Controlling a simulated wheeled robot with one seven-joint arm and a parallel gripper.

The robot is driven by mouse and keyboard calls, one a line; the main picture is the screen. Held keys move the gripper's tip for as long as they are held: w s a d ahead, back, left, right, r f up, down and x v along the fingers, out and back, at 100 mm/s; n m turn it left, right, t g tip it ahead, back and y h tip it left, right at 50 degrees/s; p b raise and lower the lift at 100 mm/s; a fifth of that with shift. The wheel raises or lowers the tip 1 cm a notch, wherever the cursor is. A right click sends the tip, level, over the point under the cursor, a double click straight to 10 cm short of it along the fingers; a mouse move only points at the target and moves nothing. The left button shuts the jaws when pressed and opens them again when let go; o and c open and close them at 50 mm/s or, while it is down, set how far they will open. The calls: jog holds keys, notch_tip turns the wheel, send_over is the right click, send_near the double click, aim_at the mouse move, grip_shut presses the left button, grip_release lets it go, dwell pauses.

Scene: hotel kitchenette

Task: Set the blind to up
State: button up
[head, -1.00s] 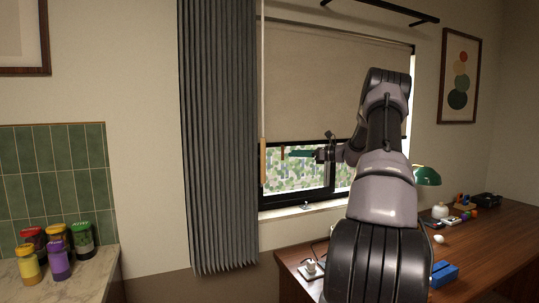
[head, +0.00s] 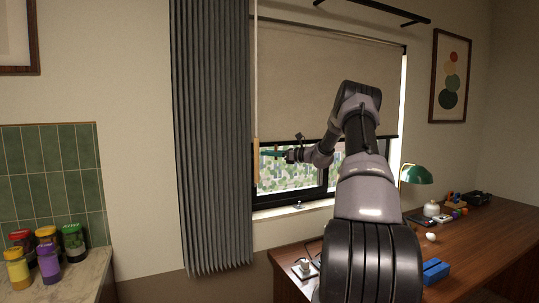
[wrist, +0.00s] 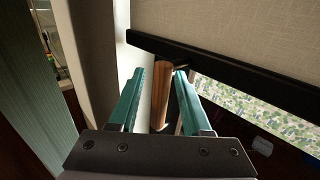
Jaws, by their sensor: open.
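The beige roller blind (head: 325,85) hangs over the upper part of the window, with its dark bottom bar (head: 370,139) above a strip of uncovered glass. A pale pull cord (head: 256,60) runs down its left side to a wooden handle (head: 256,158). My gripper (head: 268,153) is open close to the right of the handle in the head view. In the wrist view, the wooden handle (wrist: 161,100) shows between the two teal fingers of my gripper (wrist: 160,75), with gaps visible. I cannot tell exactly how deep it sits between them.
A grey pleated curtain (head: 212,140) hangs just left of the cord. Below right is a wooden desk (head: 470,248) with a green lamp (head: 415,174), a blue block (head: 436,271) and small items. Colourful jars (head: 48,257) stand on the left counter.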

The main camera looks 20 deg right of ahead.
grip_shut()
dwell(1.4)
